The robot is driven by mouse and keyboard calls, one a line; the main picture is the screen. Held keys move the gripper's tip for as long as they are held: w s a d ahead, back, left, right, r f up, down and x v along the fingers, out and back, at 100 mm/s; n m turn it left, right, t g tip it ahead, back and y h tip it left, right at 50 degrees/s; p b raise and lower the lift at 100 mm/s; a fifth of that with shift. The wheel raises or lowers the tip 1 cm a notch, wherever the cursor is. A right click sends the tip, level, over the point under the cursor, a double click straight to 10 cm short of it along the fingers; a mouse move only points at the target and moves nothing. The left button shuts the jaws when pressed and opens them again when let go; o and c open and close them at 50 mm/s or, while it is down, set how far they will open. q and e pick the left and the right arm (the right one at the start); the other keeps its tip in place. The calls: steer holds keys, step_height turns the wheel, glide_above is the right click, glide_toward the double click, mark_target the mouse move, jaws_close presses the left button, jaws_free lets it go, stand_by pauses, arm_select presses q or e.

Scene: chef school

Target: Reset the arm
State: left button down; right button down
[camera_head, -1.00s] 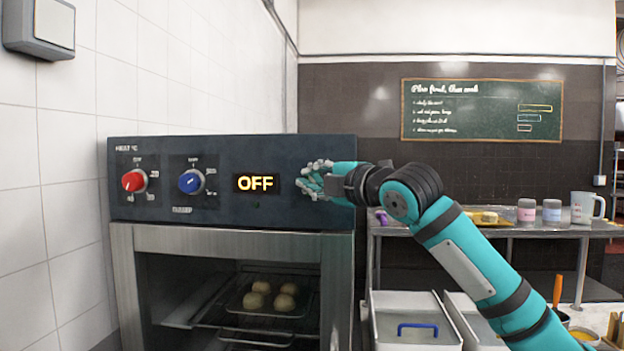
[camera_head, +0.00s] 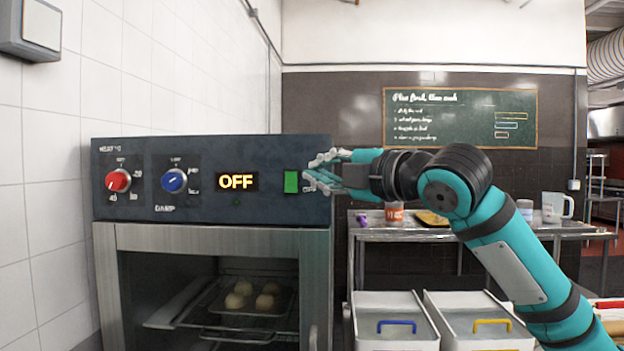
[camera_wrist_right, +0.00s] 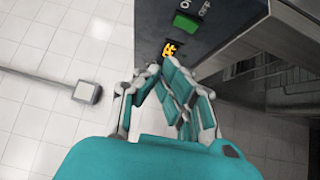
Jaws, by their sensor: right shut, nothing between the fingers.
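My right arm (camera_head: 500,250) comes in from the right in the head view. Its right gripper (camera_head: 322,172) is shut and empty, just right of the green switch (camera_head: 291,181) on the oven panel. The wrist view shows the gripper's fingertips (camera_wrist_right: 152,72) drawn together, with the green switch (camera_wrist_right: 187,24) beyond them. The oven (camera_head: 210,240) stands at left with a red knob (camera_head: 118,180), a blue knob (camera_head: 174,180) and a display (camera_head: 238,181) reading OFF. My left gripper is not in view.
A tray of pale buns (camera_head: 253,296) sits inside the oven. A metal table (camera_head: 440,236) behind the arm holds jars and a measuring cup (camera_head: 553,207). Lidded bins with blue (camera_head: 397,324) and yellow (camera_head: 492,324) handles stand low in front. A chalkboard (camera_head: 460,118) hangs behind.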

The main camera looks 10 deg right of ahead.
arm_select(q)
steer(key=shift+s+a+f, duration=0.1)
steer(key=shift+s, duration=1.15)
arm_select(e)
steer(key=shift+w+f, duration=0.15)
steer(key=shift+w, duration=0.1)
